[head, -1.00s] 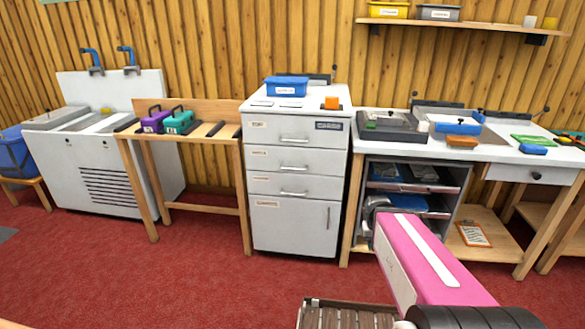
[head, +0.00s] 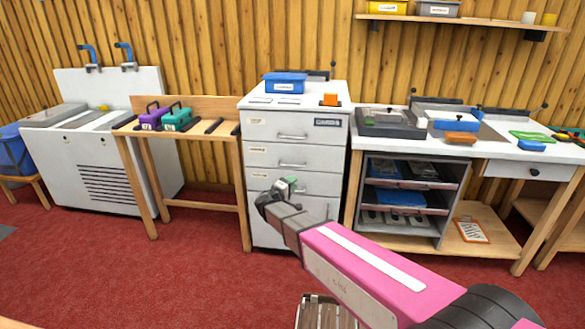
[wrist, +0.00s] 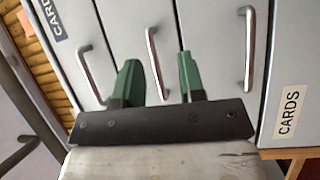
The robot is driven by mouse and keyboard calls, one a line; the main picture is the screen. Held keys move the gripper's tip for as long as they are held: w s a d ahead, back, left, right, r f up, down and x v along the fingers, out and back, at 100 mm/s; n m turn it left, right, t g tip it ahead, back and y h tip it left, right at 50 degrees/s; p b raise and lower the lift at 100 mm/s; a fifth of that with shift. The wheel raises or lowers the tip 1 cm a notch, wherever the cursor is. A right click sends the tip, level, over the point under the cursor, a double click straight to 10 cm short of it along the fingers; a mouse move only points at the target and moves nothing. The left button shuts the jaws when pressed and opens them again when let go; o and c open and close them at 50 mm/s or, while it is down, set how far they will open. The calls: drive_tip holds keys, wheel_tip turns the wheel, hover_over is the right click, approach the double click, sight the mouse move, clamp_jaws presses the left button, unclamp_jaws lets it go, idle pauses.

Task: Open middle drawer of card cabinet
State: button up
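The card cabinet (head: 262,200) is a grey-white unit with three stacked drawers above a lower door. The middle drawer (head: 265,160) is shut, and its bar handle (head: 293,164) shows just above my gripper in the head view. My gripper (head: 290,183) has green fingers and is in front of the cabinet. In the wrist view the fingers (wrist: 158,68) are apart. The middle handle (wrist: 153,55) appears between them, with no visible contact. The top drawer's handle (wrist: 88,68) and the third drawer's handle (wrist: 248,50) lie either side. My gripper partly hides the third drawer in the head view.
A blue box (head: 286,83) and an orange block (head: 330,99) sit on the cabinet. A wooden stand (head: 190,135) is to the left. A bench with an open shelf unit (head: 412,190) is close on the right.

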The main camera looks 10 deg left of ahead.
drive_tip(key=n+t+y, duration=0.1)
drive_tip(key=n+t, duration=0.1)
approach(292, 166)
drive_tip(key=x, duration=1)
drive_tip(key=shift+w+f, duration=0.15)
drive_tip(key=shift+w, duration=0.1)
clamp_jaws()
